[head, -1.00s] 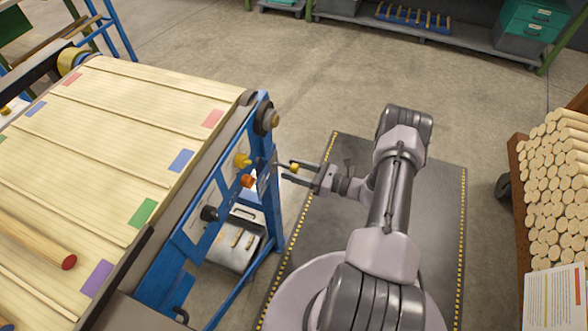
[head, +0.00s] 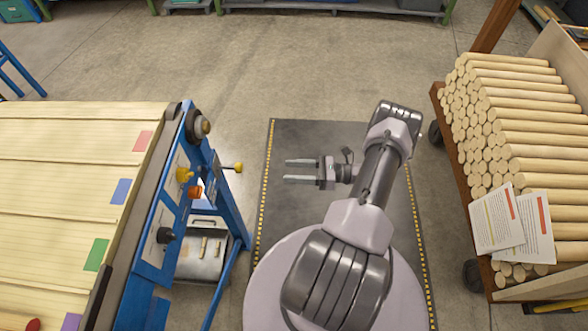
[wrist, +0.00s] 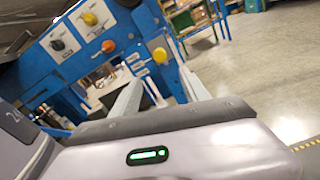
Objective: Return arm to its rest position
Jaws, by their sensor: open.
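My gripper (head: 301,171) is open and empty in the head view. Its two fingers point left toward the blue control panel, with a clear gap between them and the panel. My arm reaches up from the round base and bends left at the top. In the wrist view the fingers show as two pale bars in front of the blue panel (wrist: 65,55). The panel carries a yellow knob (head: 184,174), an orange knob (head: 195,192), a black knob (head: 165,235) and a yellow ball-ended lever (head: 239,167).
The slatted wooden conveyor (head: 60,190) with coloured patches is at left. A cart of stacked dowels (head: 520,120) with paper sheets (head: 497,222) stands at right. A grey box (head: 203,255) sits under the panel. The floor (head: 300,70) above the dark mat is clear.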

